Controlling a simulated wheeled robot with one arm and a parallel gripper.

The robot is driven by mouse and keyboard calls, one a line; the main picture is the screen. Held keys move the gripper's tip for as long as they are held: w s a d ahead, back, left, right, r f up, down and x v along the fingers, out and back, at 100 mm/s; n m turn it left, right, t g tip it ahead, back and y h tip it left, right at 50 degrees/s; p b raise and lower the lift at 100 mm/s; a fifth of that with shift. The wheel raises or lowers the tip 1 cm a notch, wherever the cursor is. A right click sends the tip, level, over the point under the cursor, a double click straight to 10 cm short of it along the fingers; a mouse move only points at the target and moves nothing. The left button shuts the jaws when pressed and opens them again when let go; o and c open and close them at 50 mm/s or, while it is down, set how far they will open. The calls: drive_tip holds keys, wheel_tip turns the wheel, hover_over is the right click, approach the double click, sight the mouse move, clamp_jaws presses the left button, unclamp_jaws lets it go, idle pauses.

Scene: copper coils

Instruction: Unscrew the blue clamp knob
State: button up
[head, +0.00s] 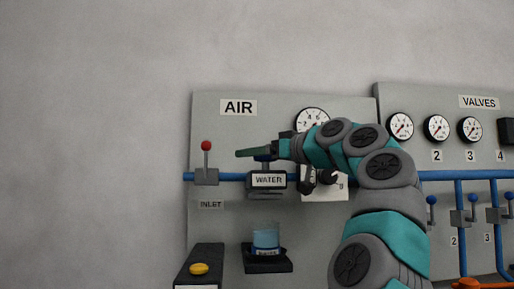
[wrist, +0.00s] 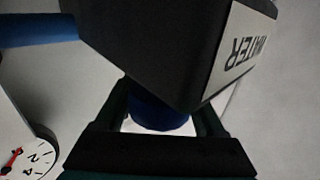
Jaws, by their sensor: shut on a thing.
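The blue clamp knob (wrist: 158,112) sits against the dark box labelled WATER (wrist: 170,45), between my fingers in the wrist view. In the head view a small blue part of the knob (head: 262,158) shows on top of the WATER box (head: 268,191), just below my fingers. My gripper (head: 256,152) reaches in from the right and is shut on the knob, with its dark green fingers pointing left. In the wrist view my gripper (wrist: 163,108) has one finger on each side of the knob. The fingers' contact edges are partly hidden by the box.
A blue pipe (head: 232,177) runs through the box. A red-topped lever (head: 206,160) stands at left. A beaker of blue liquid (head: 266,238) sits on a shelf below. A gauge (wrist: 28,160) is near my wrist. A yellow button (head: 199,269) is lower left.

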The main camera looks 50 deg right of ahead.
drive_tip(key=shift+a+r+n+y+p, duration=0.15)
drive_tip(key=shift+n+y+p, duration=0.2)
drive_tip(key=shift+y, duration=0.25)
drive_tip(key=o, duration=1.3)
drive_tip(key=shift+o, duration=0.2)
drive_tip(key=shift+s, duration=0.1)
drive_tip(key=s, duration=0.5)
drive_tip(key=s+d, duration=0.1)
drive_tip(key=s, duration=0.1)
drive_tip(key=shift+s, duration=0.35)
